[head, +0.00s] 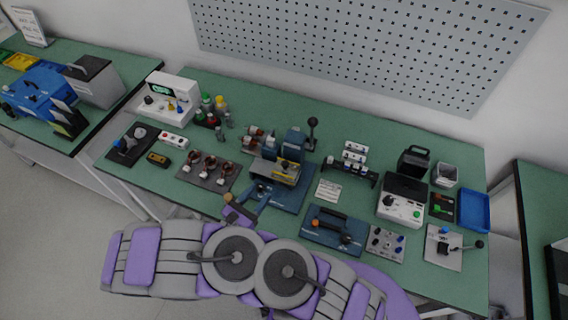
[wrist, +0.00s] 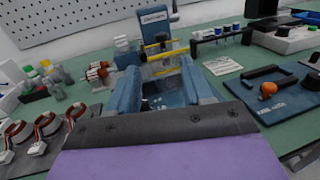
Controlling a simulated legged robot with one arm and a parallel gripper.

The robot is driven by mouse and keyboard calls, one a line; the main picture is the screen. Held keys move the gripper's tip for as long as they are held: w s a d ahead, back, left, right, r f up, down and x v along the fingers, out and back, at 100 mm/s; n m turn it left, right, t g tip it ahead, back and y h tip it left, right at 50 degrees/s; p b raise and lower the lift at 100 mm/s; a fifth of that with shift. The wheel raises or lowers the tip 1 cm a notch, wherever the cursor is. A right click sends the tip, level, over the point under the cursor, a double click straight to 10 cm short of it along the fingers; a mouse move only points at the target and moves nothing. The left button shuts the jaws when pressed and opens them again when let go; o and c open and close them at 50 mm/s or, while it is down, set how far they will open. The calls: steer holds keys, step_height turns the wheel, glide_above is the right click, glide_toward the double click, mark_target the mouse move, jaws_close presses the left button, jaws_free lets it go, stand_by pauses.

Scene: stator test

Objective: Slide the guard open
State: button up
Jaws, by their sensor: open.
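The blue bench press (head: 295,140) stands mid-bench on a blue base plate. Its guard (head: 282,171) is at the front, a pale panel with a yellow stripe in the head view. In the wrist view the guard (wrist: 167,56) looks like a see-through panel with yellow bars, straight ahead. My gripper (head: 262,189) is just in front of and left of the guard. In the wrist view my gripper (wrist: 160,80) has its two blue fingers spread, with nothing held between them. The lower yellow bar shows between the fingertips; I cannot tell whether they touch it.
A mat with several copper-wound parts (head: 208,168) lies to the left. A blue plate with a black handle and orange knob (head: 335,229) lies to the right. A rack (head: 350,171) stands right of the press. Bottles (head: 212,107) stand behind on the left.

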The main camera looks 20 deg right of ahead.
mark_target(283, 166)
steer(key=b+x, duration=0.2)
steer(key=x, duration=1.2)
steer(key=shift+w+d, duration=0.25)
steer(key=shift+d, duration=0.05)
jaws_close()
